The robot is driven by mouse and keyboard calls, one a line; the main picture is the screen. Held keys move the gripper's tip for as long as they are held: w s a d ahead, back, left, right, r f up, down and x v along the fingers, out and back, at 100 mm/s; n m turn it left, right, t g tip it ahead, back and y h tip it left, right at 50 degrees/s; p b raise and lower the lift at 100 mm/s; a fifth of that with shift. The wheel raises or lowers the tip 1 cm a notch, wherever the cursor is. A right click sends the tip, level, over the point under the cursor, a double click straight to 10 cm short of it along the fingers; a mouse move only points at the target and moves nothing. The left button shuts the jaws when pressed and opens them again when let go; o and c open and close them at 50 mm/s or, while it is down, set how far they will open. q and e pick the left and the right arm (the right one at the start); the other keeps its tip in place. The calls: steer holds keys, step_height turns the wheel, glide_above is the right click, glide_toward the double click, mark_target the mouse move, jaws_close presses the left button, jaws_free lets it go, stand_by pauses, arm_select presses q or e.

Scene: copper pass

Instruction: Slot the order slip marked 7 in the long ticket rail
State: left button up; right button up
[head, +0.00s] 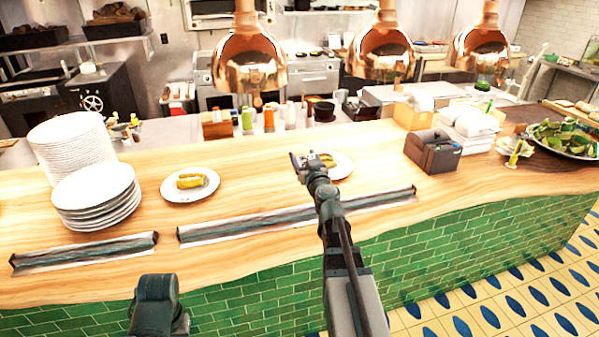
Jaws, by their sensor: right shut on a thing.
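The long ticket rail (250,222), a dark strip with a pale metal edge, lies along the front of the wooden counter. My right arm crosses in front of part of it. My right gripper (303,160) is beyond the rail, over the counter, beside a plate. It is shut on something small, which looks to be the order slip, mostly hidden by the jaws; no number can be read. A shorter rail (85,253) lies to the left, in line with the long one. Part of my left arm shows at the bottom; its gripper does not show.
A plate of food (190,186) stands behind the long rail, and another plate (342,167) is just right of my gripper. Plate stacks (97,197) stand left. A dark holder (432,153) stands right. Copper lamps (249,62) hang above the counter's far side.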

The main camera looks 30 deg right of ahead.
arm_select(q)
step_height(320, 180, down, 8)
steer(key=b, duration=0.7)
steer(key=shift+f, duration=0.15)
arm_select(e)
step_height(320, 180, down, 8)
steer(key=s, duration=0.1)
steer(key=shift+a+f, duration=0.15)
steer(key=shift+f, duration=0.05)
arm_select(q)
steer(key=shift+f+b, duration=0.35)
steer(key=shift+b, duration=0.1)
arm_select(e)
steer(key=shift+s+f, duration=0.1)
steer(key=shift+f, duration=0.25)
arm_select(q)
steer(key=shift+f+b, duration=0.35)
steer(key=shift+f, duration=0.05)
arm_select(e)
steer(key=shift+f, duration=0.4)
arm_select(q)
steer(key=shift+f+b, duration=0.4)
arm_select(e)
steer(key=shift+f, duration=0.35)
